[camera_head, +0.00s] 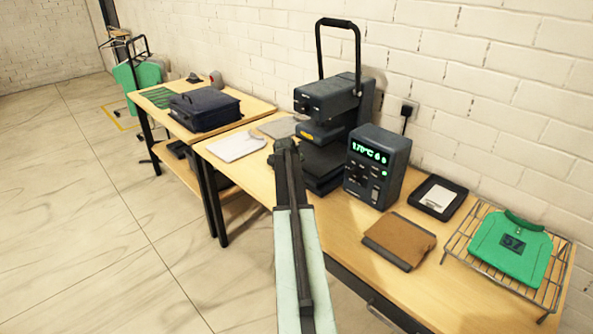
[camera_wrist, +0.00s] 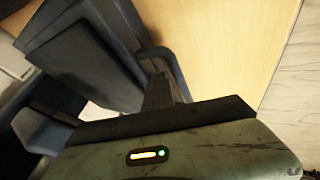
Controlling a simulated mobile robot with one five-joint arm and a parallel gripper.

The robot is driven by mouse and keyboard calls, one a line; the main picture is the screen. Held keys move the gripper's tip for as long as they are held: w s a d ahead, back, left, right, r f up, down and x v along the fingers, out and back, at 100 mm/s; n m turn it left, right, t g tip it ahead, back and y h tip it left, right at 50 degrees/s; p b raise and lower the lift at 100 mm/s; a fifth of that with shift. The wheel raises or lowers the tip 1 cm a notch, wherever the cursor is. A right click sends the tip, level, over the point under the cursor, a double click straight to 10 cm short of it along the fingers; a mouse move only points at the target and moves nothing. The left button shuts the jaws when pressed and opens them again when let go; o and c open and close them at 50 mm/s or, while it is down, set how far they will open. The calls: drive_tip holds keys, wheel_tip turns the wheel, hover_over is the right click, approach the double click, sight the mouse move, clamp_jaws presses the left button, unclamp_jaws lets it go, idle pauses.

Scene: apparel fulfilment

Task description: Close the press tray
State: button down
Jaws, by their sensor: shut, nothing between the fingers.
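The heat press (camera_head: 335,100) stands at the back of the table, dark grey, with its long handle raised upright. Its dark flat press tray (camera_head: 325,178) lies low under the press head and reaches forward of it. My arm hides its left part, so I cannot tell exactly how far out it is. My gripper (camera_head: 286,148) is shut and empty, just in front of the press and tray in the picture. In the wrist view, dark grey press parts (camera_wrist: 85,40) fill the left, close beyond my gripper (camera_wrist: 157,92). I cannot tell whether it touches them.
A control box (camera_head: 377,165) with a green display stands right of the press. A brown pad (camera_head: 400,240), a black tray (camera_head: 437,200) and a wire rack (camera_head: 500,283) with a green shirt lie further right. White sheets (camera_head: 235,147) lie left. The table's front edge is mostly clear.

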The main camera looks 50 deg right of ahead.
drive_tip(key=shift+d+r+p, duration=0.3)
drive_tip(key=shift+r+p, duration=0.2)
drive_tip(key=shift+r, duration=0.05)
drive_tip(key=a+f+p+v, duration=0.1)
drive_tip(key=p+v, duration=0.6)
drive_tip(key=v, duration=0.2)
drive_tip(key=w+a+n+t+y, duration=0.15)
drive_tip(key=w+a, duration=0.35)
drive_tip(key=a, duration=0.6)
drive_tip(key=w+a+n, duration=0.2)
drive_tip(key=w+a, duration=0.3)
drive_tip(key=a, duration=0.6)
drive_tip(key=w+a+n+t+y, duration=0.1)
drive_tip(key=w+a, duration=0.4)
drive_tip(key=a, duration=0.6)
drive_tip(key=s+a+f+n+g+y, duration=0.1)
drive_tip(key=s+a, duration=0.2)
drive_tip(key=a, duration=0.7)
drive_tip(key=s+a+f+n+g+y, duration=0.1)
drive_tip(key=s+a+f+y, duration=0.1)
drive_tip(key=a, duration=0.9)
drive_tip(key=s+a+m+g, duration=0.1)
drive_tip(key=s+a+g, duration=0.1)
drive_tip(key=s, duration=0.4)
drive_tip(key=s+a+f+m+g, duration=0.1)
drive_tip(key=s+a+m+g, duration=0.1)
drive_tip(key=s+a, duration=0.3)
drive_tip(key=shift+s+y, duration=0.35)
drive_tip(key=shift+s, duration=0.5)
